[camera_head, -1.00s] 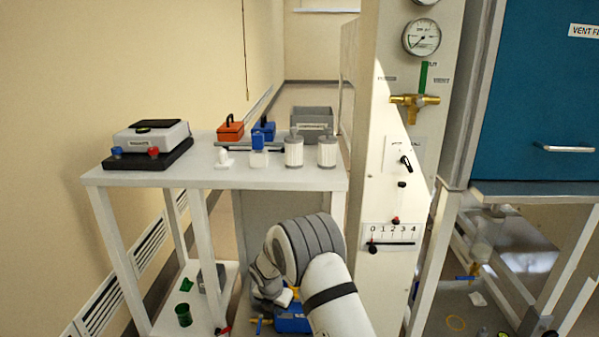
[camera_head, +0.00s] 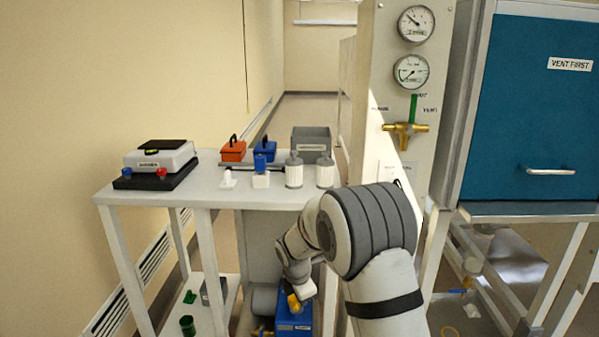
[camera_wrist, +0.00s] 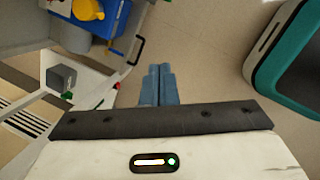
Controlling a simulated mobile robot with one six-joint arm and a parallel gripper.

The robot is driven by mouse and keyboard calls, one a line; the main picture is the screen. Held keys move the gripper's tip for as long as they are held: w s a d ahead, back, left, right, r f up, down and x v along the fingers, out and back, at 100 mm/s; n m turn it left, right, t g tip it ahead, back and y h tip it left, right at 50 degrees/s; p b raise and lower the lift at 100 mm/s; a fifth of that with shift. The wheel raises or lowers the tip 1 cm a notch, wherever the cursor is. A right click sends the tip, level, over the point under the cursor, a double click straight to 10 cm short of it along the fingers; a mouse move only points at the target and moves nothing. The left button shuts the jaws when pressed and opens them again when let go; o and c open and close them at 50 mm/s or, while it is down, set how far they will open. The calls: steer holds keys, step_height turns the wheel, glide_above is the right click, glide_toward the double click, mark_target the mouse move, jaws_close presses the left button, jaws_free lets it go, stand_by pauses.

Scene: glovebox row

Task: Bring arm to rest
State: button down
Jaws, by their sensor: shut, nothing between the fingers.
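My gripper (camera_wrist: 158,88) shows in the wrist view with its two blue-grey fingers side by side, shut and empty. The fingers point over bare floor and touch nothing that I can see. In the head view my arm is bent in front of the valve panel, with its wrist hanging low beside the white table (camera_head: 205,197). The fingers cannot be made out in that view.
A blue pump-like unit (camera_head: 292,318) stands low by my wrist and also shows in the wrist view (camera_wrist: 103,18). The table holds a scale (camera_head: 160,158), canisters (camera_head: 294,172) and a grey bin (camera_head: 311,141). The panel's brass valve (camera_head: 405,128) stands behind my arm.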

steer(key=s+d+r+m+p, duration=0.4)
steer(key=s+d+r+m, duration=0.15)
steer(key=r, duration=0.55)
steer(key=s+d+r+m+p, duration=0.4)
steer(key=s+r, duration=0.3)
steer(key=r, duration=0.4)
steer(key=s+d+r+m+p, duration=0.2)
steer(key=s+r+m+p, duration=0.1)
steer(key=s+r+m, duration=0.2)
steer(key=s+d+r+m+y+p, duration=0.1)
steer(key=s+d+r+m+p, duration=0.2)
steer(key=s, duration=1.1)
step_height(320, 180, up, 4)
steer(key=m+p, duration=0.1)
steer(key=m, duration=0.4)
steer(key=shift+f+m, duration=0.25)
steer(key=shift+m, duration=0.1)
